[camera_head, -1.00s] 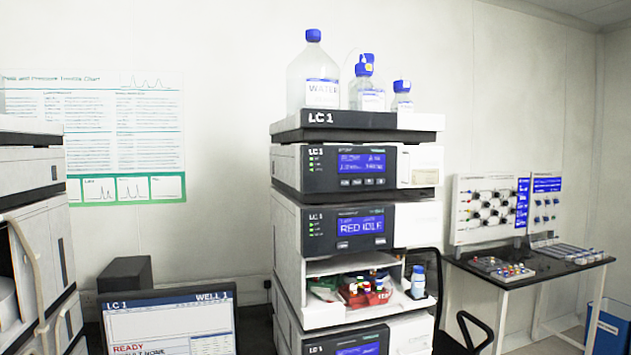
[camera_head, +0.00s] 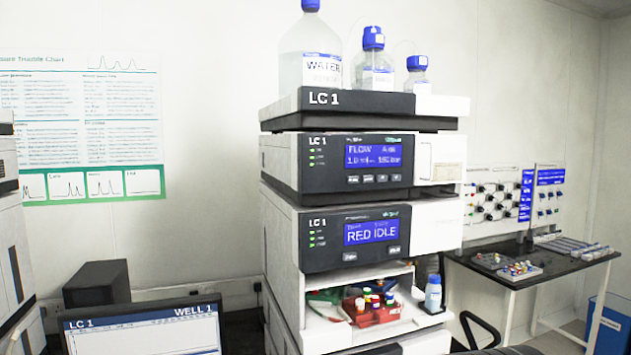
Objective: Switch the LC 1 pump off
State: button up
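The LC 1 stack (camera_head: 281,240) stands in the middle of the head view. Its upper module, the pump (camera_head: 322,177), has a dark front with a lit blue display (camera_head: 373,155) that reads FLOW and a flow value of about 1.0. Small green lights show at the left of that panel, and a row of small buttons (camera_head: 374,179) sits under the display. The module below (camera_head: 320,250) has a display reading RED IDLE (camera_head: 371,231). My gripper is not in the view.
Solvent bottles, one marked WATER (camera_head: 312,60), stand on the stack's top tray (camera_head: 290,109). An open bay holds a red vial rack (camera_head: 361,316); a small bottle (camera_head: 433,294) stands beside it. A monitor (camera_head: 143,330) is at lower left. A bench (camera_head: 510,285) stands at right.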

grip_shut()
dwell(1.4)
